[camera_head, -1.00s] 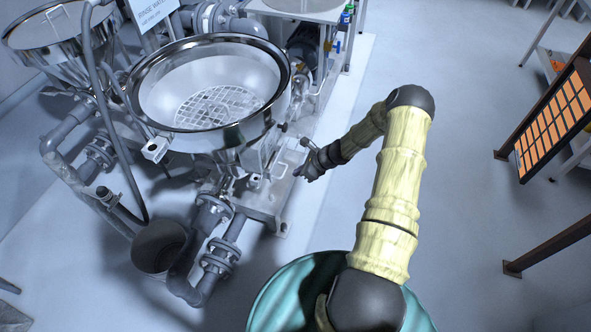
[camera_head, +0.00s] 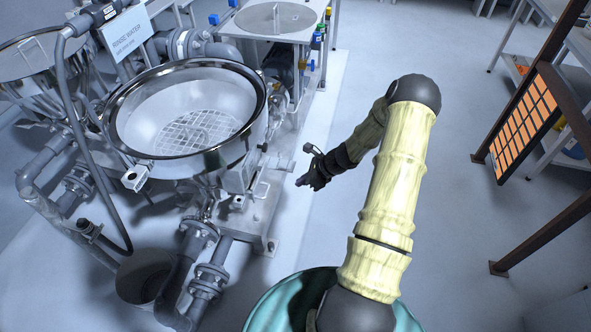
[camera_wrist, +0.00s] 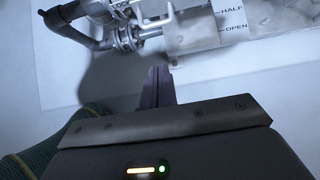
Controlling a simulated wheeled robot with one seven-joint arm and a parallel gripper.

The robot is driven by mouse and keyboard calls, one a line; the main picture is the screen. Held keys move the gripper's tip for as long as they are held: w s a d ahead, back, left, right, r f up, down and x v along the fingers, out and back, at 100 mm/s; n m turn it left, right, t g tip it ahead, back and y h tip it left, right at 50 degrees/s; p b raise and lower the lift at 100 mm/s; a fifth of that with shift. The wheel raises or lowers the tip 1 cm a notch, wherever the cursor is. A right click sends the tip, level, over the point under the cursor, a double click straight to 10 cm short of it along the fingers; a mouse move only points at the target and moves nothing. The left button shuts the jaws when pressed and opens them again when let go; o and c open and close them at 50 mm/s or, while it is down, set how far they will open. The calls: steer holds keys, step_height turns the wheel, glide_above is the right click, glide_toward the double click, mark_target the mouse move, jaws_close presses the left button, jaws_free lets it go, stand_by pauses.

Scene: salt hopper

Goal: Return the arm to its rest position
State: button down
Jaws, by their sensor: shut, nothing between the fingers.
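My arm (camera_head: 392,190) reaches up and forward, then bends down to the left at a dark elbow. My gripper (camera_head: 300,183) hangs to the right of the hopper's stand, apart from it and over the pale floor. In the wrist view the fingers of my gripper (camera_wrist: 157,72) are together with nothing between them. Beyond them are grey pipework (camera_wrist: 125,38) and a plate (camera_wrist: 225,28) marked HALF and OPEN.
The round steel hopper (camera_head: 187,158) with a grate inside stands left of my gripper. A brown frame with an orange panel (camera_head: 523,122) is at the right. Open floor (camera_head: 455,120) lies between.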

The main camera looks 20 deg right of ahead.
steer(key=s+a+r+n+g+h, duration=0.1)
steer(key=s+a+r+n+h, duration=0.1)
steer(key=s+a+r+n, duration=0.5)
steer(key=s+a+r+n+g+h, duration=0.1)
steer(key=s+a+r+n+h, duration=0.15)
steer(key=s+r+n, duration=0.5)
steer(key=s+a+r+n+h, duration=0.2)
steer(key=s+a+r+n, duration=0.25)
steer(key=r+n, duration=0.6)
step_height(320, 180, up, 12)
steer(key=p, duration=1.2)
steer(key=shift+w+a+n, duration=0.2)
steer(key=shift+a+n, duration=0.05)
steer(key=shift+n, duration=0.15)
